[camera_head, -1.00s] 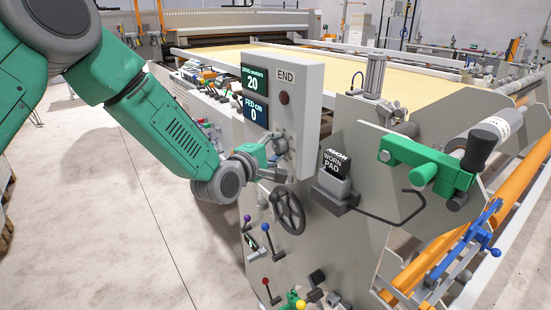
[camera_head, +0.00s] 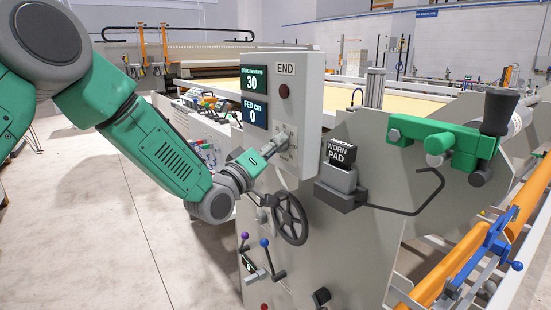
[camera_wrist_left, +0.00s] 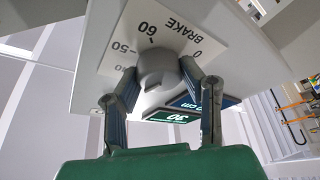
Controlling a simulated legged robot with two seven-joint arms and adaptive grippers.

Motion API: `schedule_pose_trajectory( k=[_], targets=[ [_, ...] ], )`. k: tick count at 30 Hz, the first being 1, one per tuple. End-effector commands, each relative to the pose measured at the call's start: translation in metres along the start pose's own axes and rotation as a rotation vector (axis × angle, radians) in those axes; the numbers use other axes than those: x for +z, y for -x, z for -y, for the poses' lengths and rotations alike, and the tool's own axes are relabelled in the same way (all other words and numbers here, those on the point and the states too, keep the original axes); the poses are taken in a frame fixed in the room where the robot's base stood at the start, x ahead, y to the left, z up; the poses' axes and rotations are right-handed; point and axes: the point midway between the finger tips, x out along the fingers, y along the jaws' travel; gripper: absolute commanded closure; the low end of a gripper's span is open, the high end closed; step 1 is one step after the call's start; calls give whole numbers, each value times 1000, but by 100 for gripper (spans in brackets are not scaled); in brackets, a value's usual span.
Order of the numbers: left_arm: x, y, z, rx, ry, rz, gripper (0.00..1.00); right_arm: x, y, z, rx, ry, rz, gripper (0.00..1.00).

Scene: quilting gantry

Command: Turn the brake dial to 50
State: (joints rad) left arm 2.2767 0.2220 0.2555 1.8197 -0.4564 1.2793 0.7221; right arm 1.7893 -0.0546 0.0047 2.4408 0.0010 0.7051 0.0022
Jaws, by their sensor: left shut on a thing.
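The brake dial (camera_wrist_left: 160,68) is a grey round knob on a white plate marked BRAKE, with 0, 50 and 60 readable around it. In the head view the dial (camera_head: 284,138) sits low on the light grey control panel (camera_head: 305,100), partly hidden by the fingers. My left gripper (camera_head: 272,147) reaches it from the left. In the left wrist view its two fingers (camera_wrist_left: 157,82) are shut around the knob, one on each side. The upper green display (camera_head: 253,79) reads 30. My right gripper is not in view.
A black handwheel (camera_head: 290,219) is just below the dial. The END button (camera_head: 284,91) is above it. A WORN PAD block (camera_head: 340,155) with a bent rod stands to the right. Small levers (camera_head: 265,243) are below. Bare floor (camera_head: 115,225) is free at left.

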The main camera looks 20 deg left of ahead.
Motion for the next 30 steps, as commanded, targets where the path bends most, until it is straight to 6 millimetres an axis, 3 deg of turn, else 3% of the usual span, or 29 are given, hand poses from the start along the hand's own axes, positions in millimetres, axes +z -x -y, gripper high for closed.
schedule_pose_trajectory(
  k=[1, 30],
  targets=[
    [11, 5, 8, 6, -39, 19, 93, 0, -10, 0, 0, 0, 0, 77],
    [8, 2, 12, 360, -883, 25, 93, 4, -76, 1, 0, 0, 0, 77]
  ],
)
